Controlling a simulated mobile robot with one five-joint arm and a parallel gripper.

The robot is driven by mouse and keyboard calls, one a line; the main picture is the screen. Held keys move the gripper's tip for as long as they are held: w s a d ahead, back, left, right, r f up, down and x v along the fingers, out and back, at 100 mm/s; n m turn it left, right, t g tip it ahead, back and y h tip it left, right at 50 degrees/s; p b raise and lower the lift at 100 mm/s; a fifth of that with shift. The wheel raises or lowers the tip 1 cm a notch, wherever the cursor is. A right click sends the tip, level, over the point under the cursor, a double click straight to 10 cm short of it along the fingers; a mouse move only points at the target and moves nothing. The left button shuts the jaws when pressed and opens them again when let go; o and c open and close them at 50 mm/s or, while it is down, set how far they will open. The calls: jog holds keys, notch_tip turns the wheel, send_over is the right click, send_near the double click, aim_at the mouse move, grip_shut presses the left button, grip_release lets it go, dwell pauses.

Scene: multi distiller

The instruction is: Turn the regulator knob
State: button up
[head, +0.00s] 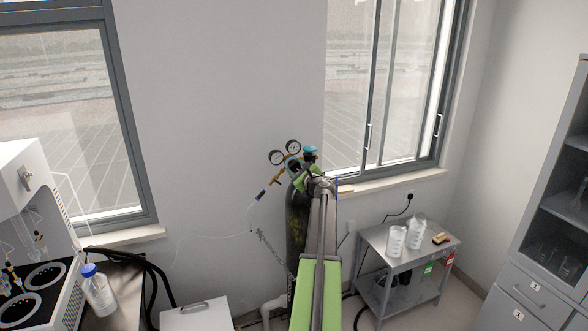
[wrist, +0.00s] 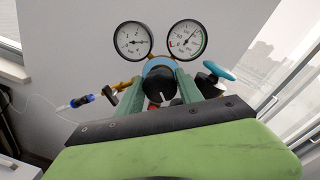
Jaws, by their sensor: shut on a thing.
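The regulator has two round gauges, which show in the wrist view as a left gauge (wrist: 133,41) and a right gauge (wrist: 187,38). Below and between them is the black regulator knob (wrist: 159,84), with a pale mark on its lower face. My gripper (wrist: 160,88) has its green fingers on both sides of the knob, shut on it. A blue valve handle (wrist: 218,71) sits to the right of the fingers. In the head view the regulator (head: 286,158) tops a dark gas cylinder (head: 296,220); my gripper reaches it and hides the knob there.
A grey cart (head: 405,252) with two white containers stands right of the cylinder. A chain (head: 270,250) hangs beside the cylinder. A thin hose runs left towards a bench with a blue-capped bottle (head: 97,290). Windows flank the cylinder.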

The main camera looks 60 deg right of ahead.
jog(key=shift+w+n, duration=0.1)
jog(key=shift+n, duration=1.4)
jog(key=o, duration=1.3)
jog(key=shift+w+f, duration=0.1)
jog(key=shift+f, duration=0.05)
jog(key=shift+o, duration=0.2)
jog(key=p+v, duration=0.1)
jog(key=v, duration=1.6)
jog(key=shift+s+a+r, duration=0.2)
jog(key=shift+a+r, duration=0.05)
